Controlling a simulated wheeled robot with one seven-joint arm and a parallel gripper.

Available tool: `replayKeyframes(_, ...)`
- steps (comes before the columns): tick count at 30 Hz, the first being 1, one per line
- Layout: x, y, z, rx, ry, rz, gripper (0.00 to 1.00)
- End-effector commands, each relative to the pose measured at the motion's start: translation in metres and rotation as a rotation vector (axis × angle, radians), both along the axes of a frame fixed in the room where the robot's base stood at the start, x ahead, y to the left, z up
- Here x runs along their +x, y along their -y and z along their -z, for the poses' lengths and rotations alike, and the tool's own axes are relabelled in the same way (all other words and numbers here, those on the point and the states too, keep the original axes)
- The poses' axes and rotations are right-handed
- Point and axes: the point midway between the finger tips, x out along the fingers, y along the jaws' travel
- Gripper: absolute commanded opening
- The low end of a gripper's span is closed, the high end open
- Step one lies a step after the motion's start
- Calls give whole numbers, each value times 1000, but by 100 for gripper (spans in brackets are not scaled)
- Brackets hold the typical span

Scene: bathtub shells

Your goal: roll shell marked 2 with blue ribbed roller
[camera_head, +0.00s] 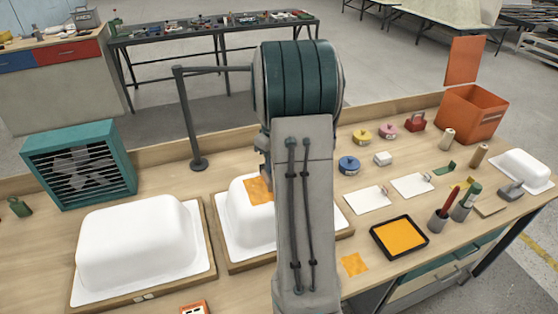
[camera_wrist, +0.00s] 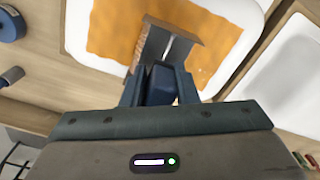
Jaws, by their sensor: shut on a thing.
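My gripper (camera_wrist: 160,86) is shut on a tool with a blue grip (camera_wrist: 161,82) and a grey-brown, angled head (camera_wrist: 168,46). I take it for the roller, but no ribs can be made out. The head is over an orange sheet (camera_wrist: 112,32) on a white shell (camera_wrist: 232,52); whether it touches cannot be told. In the head view this middle shell (camera_head: 237,219) stands on a wooden board, partly behind my arm, with orange (camera_head: 259,190) on its top. A second, bare white shell (camera_head: 138,243) stands at left. I cannot read a 2 on either.
A teal fan box (camera_head: 80,165) stands behind the left shell. To the right are a black tray with orange in it (camera_head: 399,237), white cards (camera_head: 367,199), tool cups (camera_head: 437,222), a blue round tin (camera_head: 348,165) and an orange bin (camera_head: 468,115).

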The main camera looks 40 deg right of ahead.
Motion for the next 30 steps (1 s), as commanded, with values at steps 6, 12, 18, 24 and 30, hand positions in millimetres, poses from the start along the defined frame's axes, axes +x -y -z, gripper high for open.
replayKeyframes(6, 6, -18, 0, -1, 2, -3, 9)
replayKeyframes(12, 9, -29, -1, -2, 2, -2, 9)
replayKeyframes(18, 11, -37, 0, -1, 2, -4, 9)
replayKeyframes(24, 16, -54, 3, 0, 1, -5, 9)
replayKeyframes(30, 18, -64, 4, 1, -1, -3, 9)
